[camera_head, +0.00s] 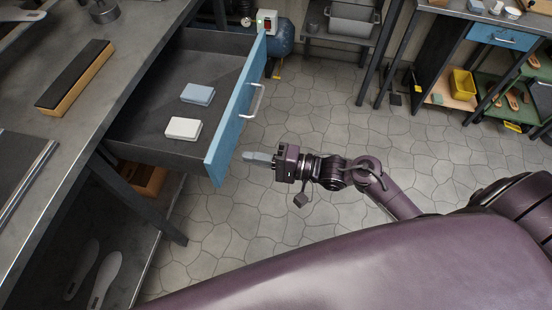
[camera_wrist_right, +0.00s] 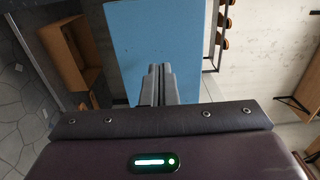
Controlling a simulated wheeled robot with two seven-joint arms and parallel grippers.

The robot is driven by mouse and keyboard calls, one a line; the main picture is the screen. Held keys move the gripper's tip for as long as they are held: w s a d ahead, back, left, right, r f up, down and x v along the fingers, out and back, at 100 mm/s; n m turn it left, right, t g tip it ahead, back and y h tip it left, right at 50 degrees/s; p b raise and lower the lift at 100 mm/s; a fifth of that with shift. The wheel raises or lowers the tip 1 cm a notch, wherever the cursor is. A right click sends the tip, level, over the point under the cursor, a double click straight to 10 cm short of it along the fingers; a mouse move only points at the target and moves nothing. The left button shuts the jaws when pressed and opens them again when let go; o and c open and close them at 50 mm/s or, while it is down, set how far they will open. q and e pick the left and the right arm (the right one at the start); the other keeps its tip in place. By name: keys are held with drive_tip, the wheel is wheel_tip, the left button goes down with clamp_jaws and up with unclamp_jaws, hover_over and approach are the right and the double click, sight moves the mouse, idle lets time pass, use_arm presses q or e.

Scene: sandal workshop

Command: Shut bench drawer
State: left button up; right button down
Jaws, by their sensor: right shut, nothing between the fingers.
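The bench drawer (camera_head: 222,68) is pulled well out from under the workbench. It has a blue front (camera_head: 236,117) with a pale bar handle (camera_head: 257,101) on its outer face. A blue block (camera_head: 198,94) and a white block (camera_head: 183,128) lie inside it. My right gripper (camera_head: 247,156) is shut and empty, its fingertips pointing at the blue front near its lower end. In the right wrist view the blue front (camera_wrist_right: 168,40) lies straight beyond the shut fingers (camera_wrist_right: 158,72). I cannot tell whether they touch it. My left gripper is not in view.
The workbench top (camera_head: 130,95) at left carries a long block with a dark top (camera_head: 76,76). Pale sole shapes (camera_head: 104,280) and an orange-brown box (camera_head: 143,178) are below. A bench leg (camera_head: 140,205) stands near the drawer. The paved floor (camera_head: 320,105) right of the drawer is clear.

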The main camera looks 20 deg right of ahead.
sight(225, 152)
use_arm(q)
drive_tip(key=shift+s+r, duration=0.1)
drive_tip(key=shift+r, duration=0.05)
use_arm(e)
drive_tip(key=shift+x, duration=2.1)
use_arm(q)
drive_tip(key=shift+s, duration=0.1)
use_arm(e)
drive_tip(key=shift+w, duration=0.1)
